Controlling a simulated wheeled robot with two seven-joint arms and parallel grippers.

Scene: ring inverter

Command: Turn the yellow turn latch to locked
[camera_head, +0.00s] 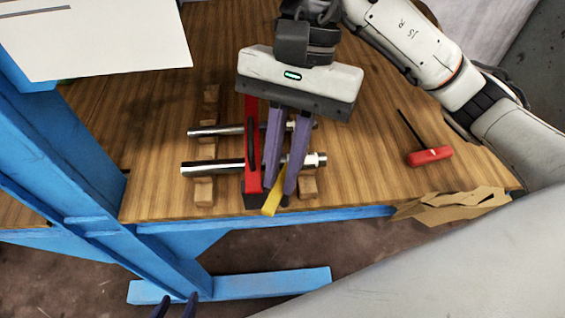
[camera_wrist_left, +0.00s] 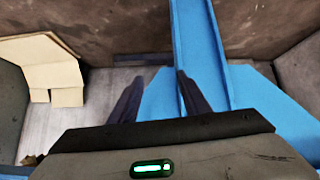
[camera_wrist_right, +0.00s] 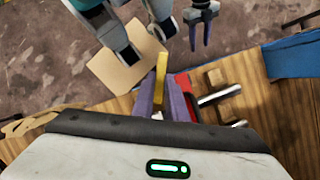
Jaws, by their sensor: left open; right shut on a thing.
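The yellow turn latch (camera_head: 271,204) shows as a short tab at the lower end of a red clamp (camera_head: 252,150), near the table's front edge. My right gripper (camera_head: 279,192) points down beside the red clamp, with its purple fingers closed on the latch. In the right wrist view the yellow latch (camera_wrist_right: 161,65) sticks out between the fingertips. The fingers hide part of the latch, and I cannot read its angle exactly. My left gripper (camera_head: 176,304) is open and empty, low in front of the table; its fingers (camera_wrist_left: 155,85) are apart in the left wrist view.
Two metal rods (camera_head: 215,167) lie across wooden supports (camera_head: 204,190) through the clamp area. A red-handled tool (camera_head: 430,156) lies to the right. Torn cardboard (camera_head: 450,206) is at the front right edge. A blue frame (camera_head: 60,190) stands left. The table's middle right is clear.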

